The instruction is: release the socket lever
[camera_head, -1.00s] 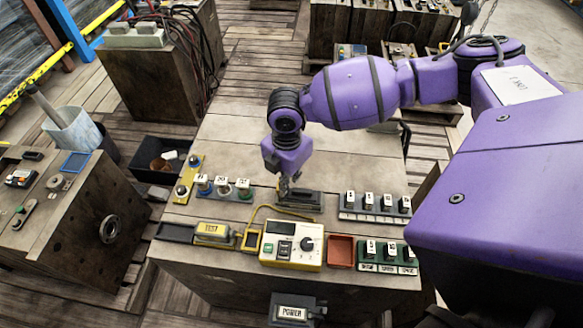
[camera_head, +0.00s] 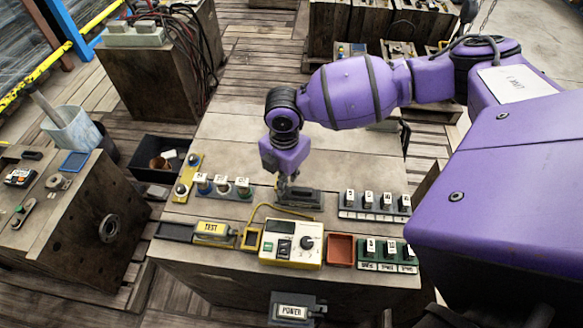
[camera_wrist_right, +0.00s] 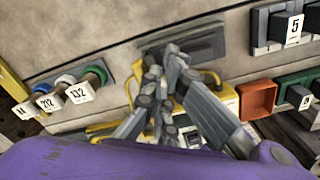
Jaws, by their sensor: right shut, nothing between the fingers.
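The dark grey socket block (camera_head: 302,197) lies flat on the bench top, behind the white tester (camera_head: 292,243). The socket also shows in the right wrist view (camera_wrist_right: 205,40). My right gripper (camera_head: 283,197) is shut and empty, pointing down at the left part of the socket. In the right wrist view its fingers (camera_wrist_right: 165,62) are together over the socket and cover part of it. I cannot make out the lever apart from the fingers, nor tell whether they touch it. My left gripper is in neither view.
Plugs with white tags (camera_head: 223,187) stand left of the socket. Numbered blocks (camera_head: 375,203) stand to the right. A yellow cable (camera_head: 262,209) curves close to the gripper. A red tray (camera_head: 341,250) sits beside the tester. The bench behind is clear.

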